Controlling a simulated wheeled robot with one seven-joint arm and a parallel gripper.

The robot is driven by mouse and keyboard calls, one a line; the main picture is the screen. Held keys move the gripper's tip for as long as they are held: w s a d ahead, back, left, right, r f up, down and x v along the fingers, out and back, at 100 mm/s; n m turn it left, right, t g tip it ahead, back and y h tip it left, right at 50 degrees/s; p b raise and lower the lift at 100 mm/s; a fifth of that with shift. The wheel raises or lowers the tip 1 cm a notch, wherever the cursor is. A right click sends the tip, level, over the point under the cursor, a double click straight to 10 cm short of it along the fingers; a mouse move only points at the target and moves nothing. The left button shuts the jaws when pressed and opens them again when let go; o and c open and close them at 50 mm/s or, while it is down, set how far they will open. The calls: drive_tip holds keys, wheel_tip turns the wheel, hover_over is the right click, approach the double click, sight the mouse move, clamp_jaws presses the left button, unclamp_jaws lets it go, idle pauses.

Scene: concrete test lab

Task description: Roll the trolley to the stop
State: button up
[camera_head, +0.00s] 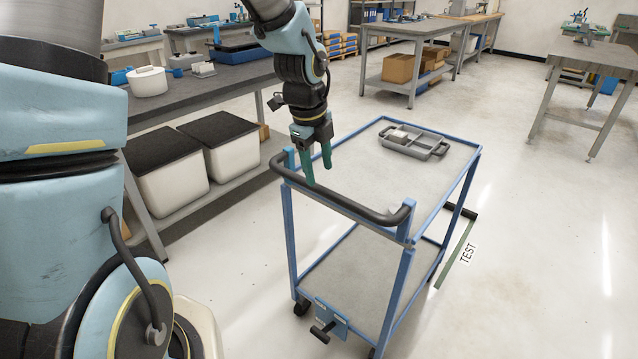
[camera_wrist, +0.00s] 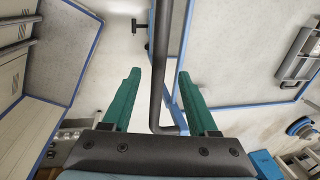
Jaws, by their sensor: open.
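The trolley has a blue frame, two grey shelves (camera_head: 350,262) and a dark handle bar (camera_head: 350,207) along its near end. My gripper (camera_head: 318,174) is open at the left part of the handle, fingers pointing down. In the wrist view the handle (camera_wrist: 160,65) runs between the two green fingers (camera_wrist: 158,85), with a gap on each side. A black bar (camera_head: 463,211), possibly the stop, lies on the floor beyond the trolley's right side, partly hidden by it.
A grey tray (camera_head: 425,154) with a small light item lies on the trolley's top. A workbench (camera_head: 210,92) with two white, dark-lidded bins (camera_head: 165,180) below stands close on the left. Another table (camera_head: 590,55) stands far right. The floor to the right is clear.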

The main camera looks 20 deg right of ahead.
sight(322, 188)
drive_tip(key=shift+w+d+f, duration=0.1)
drive_tip(key=shift+d+f, duration=0.05)
drive_tip(key=shift+f, duration=0.75)
drive_tip(key=shift+w+d+f, duration=0.1)
drive_tip(key=shift+d+f, duration=0.1)
drive_tip(key=shift+f, duration=0.65)
drive_tip(key=shift+d+f, duration=0.15)
drive_tip(key=shift+f, duration=0.75)
drive_tip(key=shift+c, duration=0.3)
clamp_jaws()
